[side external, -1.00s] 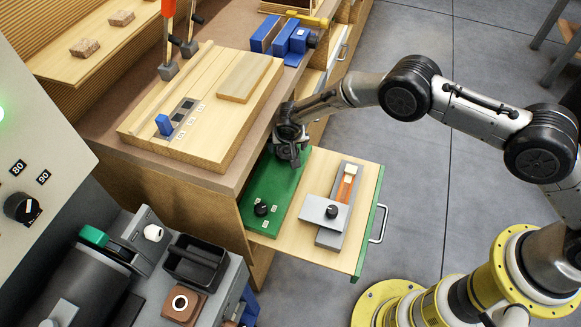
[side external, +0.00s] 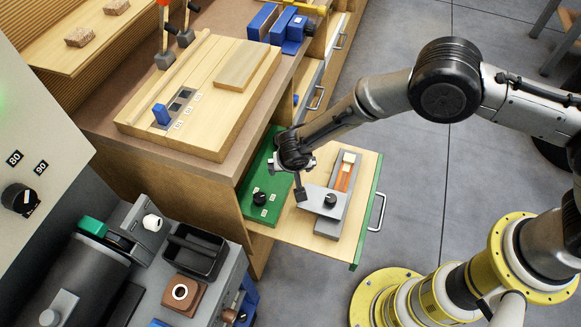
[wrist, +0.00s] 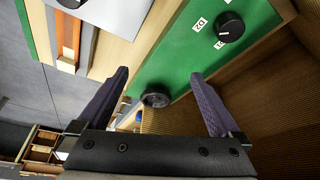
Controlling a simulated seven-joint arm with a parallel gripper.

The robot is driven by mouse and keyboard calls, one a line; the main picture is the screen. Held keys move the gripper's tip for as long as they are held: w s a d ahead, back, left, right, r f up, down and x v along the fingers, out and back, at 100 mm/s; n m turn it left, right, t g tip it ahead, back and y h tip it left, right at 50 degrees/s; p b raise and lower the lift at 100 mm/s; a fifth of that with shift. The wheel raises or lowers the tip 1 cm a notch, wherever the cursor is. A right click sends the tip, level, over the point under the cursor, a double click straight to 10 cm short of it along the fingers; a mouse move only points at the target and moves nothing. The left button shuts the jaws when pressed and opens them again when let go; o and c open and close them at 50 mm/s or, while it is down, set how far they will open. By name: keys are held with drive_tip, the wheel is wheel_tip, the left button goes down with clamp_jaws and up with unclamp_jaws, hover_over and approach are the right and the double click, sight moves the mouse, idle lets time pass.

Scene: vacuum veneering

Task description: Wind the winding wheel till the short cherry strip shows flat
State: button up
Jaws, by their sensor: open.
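A dark round wheel (wrist: 157,95), which I take to be the winding wheel, sits on the green panel (wrist: 185,60) in the wrist view. My gripper (wrist: 160,75) is open and empty, its two fingers on either side of the wheel in the picture and apart from it. In the side external view my gripper (side external: 302,193) hangs over the pulled-out board beside the green panel (side external: 256,190), and the wheel is hidden behind my arm. A reddish strip (side external: 343,177) lies in a grey slotted fixture (side external: 328,227); I cannot tell whether it is the short cherry strip.
A black pointer knob (side external: 260,198) with small labels is on the green panel; this knob also shows in the wrist view (wrist: 229,27). Another black knob (side external: 330,199) is on the grey fixture, close to my gripper. The bench top (side external: 210,163) stands higher at the left.

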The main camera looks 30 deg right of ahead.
drive_tip(key=w+d+r+n+y, duration=0.3)
drive_tip(key=w+d+r+n, duration=0.4)
drive_tip(key=w+r+n, duration=0.15)
drive_tip(key=shift+n+y, duration=0.3)
drive_tip(key=shift+n, duration=0.05)
drive_tip(key=x, duration=1.4)
drive_tip(key=shift+s+d+f, duration=0.1)
drive_tip(key=shift+s+d, duration=0.05)
drive_tip(key=shift+d, duration=0.05)
drive_tip(key=shift+c, duration=0.3)
drive_tip(key=c, duration=1)
